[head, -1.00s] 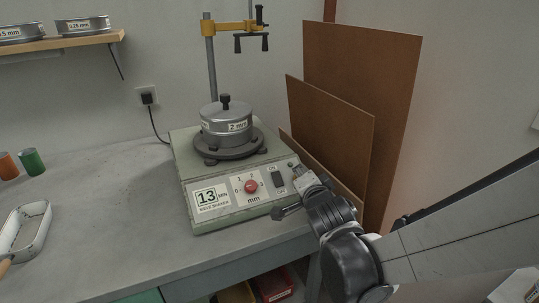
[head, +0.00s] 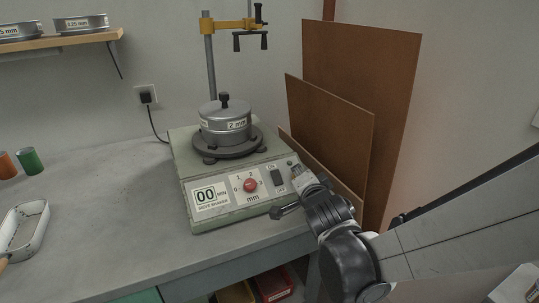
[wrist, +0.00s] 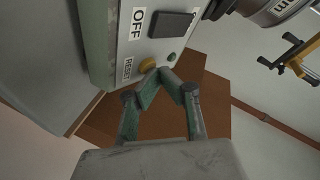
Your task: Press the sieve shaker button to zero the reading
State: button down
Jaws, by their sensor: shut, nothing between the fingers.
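The sieve shaker (head: 225,172) stands on the bench with a 2 mm sieve (head: 226,123) on top. Its display (head: 205,195) reads 00 MIN. A red knob (head: 250,185) and a black on/off switch (head: 278,178) are on the sloped front panel. In the head view, my gripper (head: 298,172) covers the panel's right end and hides the button.
Brown boards (head: 360,95) lean on the wall right behind the shaker. A clamp stand (head: 211,60) rises behind it. A white tray (head: 22,232) and orange and green cylinders (head: 32,161) are at the left. The bench between them is clear.

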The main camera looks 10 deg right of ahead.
jog(key=shift+r, duration=0.15)
jog(key=shift+s+d+r+p, duration=0.1)
jog(key=shift+s+r+p, duration=0.3)
jog(key=shift+r+p, duration=0.2)
jog(key=s+r+p, duration=0.1)
jog(key=r+p, duration=0.1)
jog(key=s+r+p, duration=0.1)
jog(key=r+p, duration=0.1)
jog(key=shift+s+d, duration=0.3)
jog(key=shift+d, duration=0.05)
dwell(0.7)
jog(key=s+r+n+g+p, duration=0.2)
jog(key=s+n+g, duration=0.2)
jog(key=s, duration=0.6)
jog(key=s+r+n+g+p, duration=0.1)
jog(key=s+n+g, duration=0.3)
jog(key=s+n, duration=0.4)
jog(key=shift+s+a+r+y+p, duration=0.15)
jog(key=shift+s+r+y+p, duration=0.3)
jog(key=shift+s, duration=0.45)
